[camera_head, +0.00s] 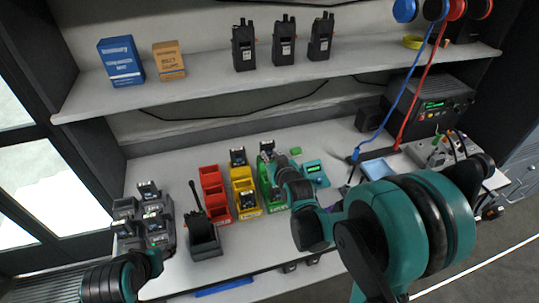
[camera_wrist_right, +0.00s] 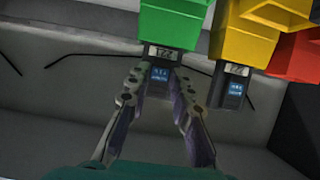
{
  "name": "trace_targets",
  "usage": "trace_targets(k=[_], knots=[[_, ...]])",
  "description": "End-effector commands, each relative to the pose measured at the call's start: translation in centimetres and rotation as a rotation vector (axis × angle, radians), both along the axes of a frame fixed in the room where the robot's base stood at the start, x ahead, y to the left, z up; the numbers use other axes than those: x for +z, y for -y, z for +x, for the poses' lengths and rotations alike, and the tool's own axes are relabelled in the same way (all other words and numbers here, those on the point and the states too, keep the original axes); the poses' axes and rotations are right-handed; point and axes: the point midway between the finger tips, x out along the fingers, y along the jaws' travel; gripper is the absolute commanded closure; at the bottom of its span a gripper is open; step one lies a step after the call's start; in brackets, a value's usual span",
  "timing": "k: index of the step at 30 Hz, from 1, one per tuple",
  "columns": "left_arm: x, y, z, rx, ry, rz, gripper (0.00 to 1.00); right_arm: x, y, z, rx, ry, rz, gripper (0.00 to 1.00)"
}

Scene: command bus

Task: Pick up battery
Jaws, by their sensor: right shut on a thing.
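A dark battery with a small display (camera_wrist_right: 160,75) sits at the end of the green bin (camera_wrist_right: 172,28) in the right wrist view. My right gripper (camera_wrist_right: 158,88) has a finger on each side of it and is shut on it. In the head view this battery (camera_head: 267,147) shows at the far end of the green bins, with my right gripper (camera_head: 279,160) close to it. Another battery (camera_wrist_right: 228,85) stands at the yellow bin (camera_wrist_right: 245,38). More batteries stand in the dark charger (camera_head: 160,232) at the left.
Red bins (camera_head: 213,192) and yellow bins (camera_head: 243,188) stand beside the green ones. A radio in a dark holder (camera_head: 204,240) stands in front. A teal meter (camera_head: 314,172) is at the right. The shelf (camera_head: 200,82) above holds boxes and three radios.

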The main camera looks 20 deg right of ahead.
Motion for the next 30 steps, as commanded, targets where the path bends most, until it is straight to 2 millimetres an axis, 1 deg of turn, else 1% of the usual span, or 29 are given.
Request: trace_targets(k=[5,8,10,14,22,27,30], knots=[[0.9,0.0,0.0,0.000,0.000,0.000,0.54,1.5,0.0,0.0,0.000,0.001,0.000,1.00],[1.8,0.0,0.0,0.000,0.000,0.000,0.54,3.1,0.0,0.0,0.000,0.001,0.000,1.00],[2.6,0.0,0.0,0.000,0.000,0.000,0.54,4.5,0.0,0.0,0.000,0.001,0.000,1.00],[3.3,0.0,0.0,0.000,0.000,0.000,0.54,5.7,2.4,-0.8,-0.007,0.001,0.001,1.00],[5.4,0.0,0.0,0.000,0.000,0.000,0.54,9.2,7.9,-2.7,-0.009,0.001,0.003,1.00],[6.1,0.0,0.0,0.000,0.000,0.000,0.54,10.4,10.0,-3.6,-0.004,0.000,0.003,1.00],[6.2,0.0,0.0,0.000,0.000,0.000,0.54,10.8,10.7,-3.8,-0.003,0.001,0.001,1.00]])
